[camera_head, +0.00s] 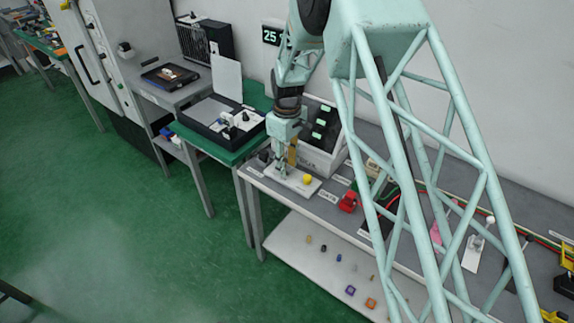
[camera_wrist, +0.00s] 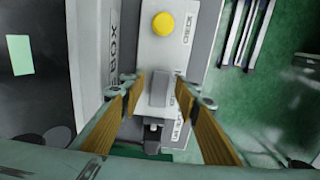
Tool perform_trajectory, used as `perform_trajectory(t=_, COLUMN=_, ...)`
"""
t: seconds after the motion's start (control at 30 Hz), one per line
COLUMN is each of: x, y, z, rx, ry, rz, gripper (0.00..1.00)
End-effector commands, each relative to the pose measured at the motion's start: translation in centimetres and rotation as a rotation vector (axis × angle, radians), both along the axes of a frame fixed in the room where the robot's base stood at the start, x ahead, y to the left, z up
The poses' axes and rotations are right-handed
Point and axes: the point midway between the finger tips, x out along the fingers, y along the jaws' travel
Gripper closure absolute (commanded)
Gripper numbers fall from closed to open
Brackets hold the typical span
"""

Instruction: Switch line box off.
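The line box fixture is a pale plate (camera_wrist: 160,50) with a round yellow button (camera_wrist: 163,23), a "CHECK" label and partly covered "BOX" lettering. In the head view the plate (camera_head: 312,188) lies near the table's left end, with a yellow knob (camera_head: 307,179) on it. A grey lever (camera_wrist: 158,88) stands on the plate below the button in the wrist view, above a dark base. My gripper (camera_wrist: 160,78) is open, with one brown-padded finger on each side of the lever and visible gaps. In the head view my gripper (camera_head: 284,168) is low over the plate and hides the lever.
A box with a dark panel and green labels (camera_head: 322,124) stands close behind the fixture. A red fixture (camera_head: 348,202) sits to its right, with pink and white levers (camera_head: 473,254) farther along. Left is a green-topped table (camera_head: 213,143) with an open black case. Small blocks lie on the lower shelf.

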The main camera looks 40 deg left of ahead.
Motion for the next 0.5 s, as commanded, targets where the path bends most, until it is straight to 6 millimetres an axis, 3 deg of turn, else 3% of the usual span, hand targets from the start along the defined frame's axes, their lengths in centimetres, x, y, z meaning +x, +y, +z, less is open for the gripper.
perform_trajectory(t=0.13, x=0.0, y=0.0, z=0.01, rx=0.0, ry=0.0, rz=0.0, gripper=0.7)
perform_trajectory(t=0.4, x=0.0, y=0.0, z=0.01, rx=0.0, ry=0.0, rz=0.0, gripper=0.94)
perform_trajectory(t=0.5, x=0.0, y=0.01, z=0.02, rx=0.0, ry=0.0, rz=0.0, gripper=0.95)
